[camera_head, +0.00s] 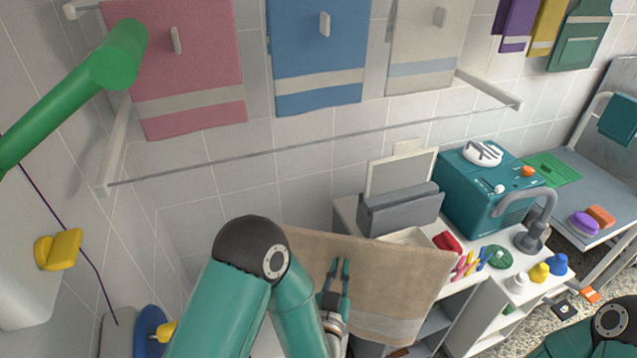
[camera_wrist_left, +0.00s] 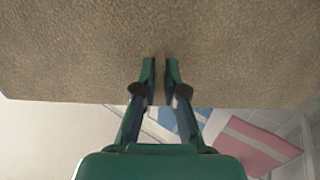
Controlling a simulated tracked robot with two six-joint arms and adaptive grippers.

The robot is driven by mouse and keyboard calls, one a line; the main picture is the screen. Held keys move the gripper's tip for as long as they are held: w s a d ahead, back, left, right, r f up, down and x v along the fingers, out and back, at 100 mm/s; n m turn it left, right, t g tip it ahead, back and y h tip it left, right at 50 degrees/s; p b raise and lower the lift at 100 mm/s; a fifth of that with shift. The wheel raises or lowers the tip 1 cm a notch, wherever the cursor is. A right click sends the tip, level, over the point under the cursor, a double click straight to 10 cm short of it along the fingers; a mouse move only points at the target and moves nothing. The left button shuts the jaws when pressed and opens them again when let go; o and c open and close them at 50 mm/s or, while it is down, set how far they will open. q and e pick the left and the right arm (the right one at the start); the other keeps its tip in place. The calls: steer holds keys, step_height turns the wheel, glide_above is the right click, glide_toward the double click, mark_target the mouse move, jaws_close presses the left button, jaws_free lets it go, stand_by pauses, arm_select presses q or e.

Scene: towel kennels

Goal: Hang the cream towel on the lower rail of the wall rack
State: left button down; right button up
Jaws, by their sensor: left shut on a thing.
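The cream towel (camera_head: 395,275), tan with a paler band near its bottom, is held spread out in front of the white cabinet. It fills the upper part of the left wrist view (camera_wrist_left: 70,50). My left gripper (camera_head: 341,264) is shut on the towel, its fingertips against the cloth; the exact pinch is hard to see. The lower rail (camera_head: 300,148) of the wall rack is bare and lies above and behind the towel. My right gripper is out of view; only part of my right arm shows at the lower right.
Pink (camera_head: 190,70), blue (camera_head: 318,50) and off-white (camera_head: 425,45) towels hang above the lower rail. A teal machine (camera_head: 480,190), a grey tap (camera_head: 540,215) and small coloured items stand on the cabinet at right. A green bar (camera_head: 70,105) crosses at upper left.

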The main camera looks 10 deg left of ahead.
arm_select(q)
steer(key=r+y, duration=0.1)
steer(key=r, duration=0.2)
steer(key=r+n+y, duration=0.1)
steer(key=r, duration=0.2)
steer(key=w+r, duration=0.1)
steer(key=r, duration=0.1)
steer(key=shift+w+r+n+y, duration=0.1)
steer(key=shift+r+n+y, duration=0.3)
steer(key=s+a+r+n+g+y, duration=0.1)
steer(key=s+r+n+y, duration=0.1)
steer(key=s+r, duration=0.45)
steer(key=s+r+n+g+y, duration=0.1)
steer(key=s+r+y, duration=0.15)
steer(key=r, duration=0.75)
steer(key=s+a+r+n+g+y, duration=0.1)
steer(key=s+r+n+y, duration=0.1)
steer(key=s+r, duration=0.5)
steer(key=d+r+b+x, duration=0.1)
steer(key=x, duration=1.1)
steer(key=shift+w+r, duration=0.3)
steer(key=shift+w, duration=0.1)
steer(key=shift+p+x, duration=0.35)
steer(key=shift+x, duration=0.65)
steer(key=shift+r, duration=0.1)
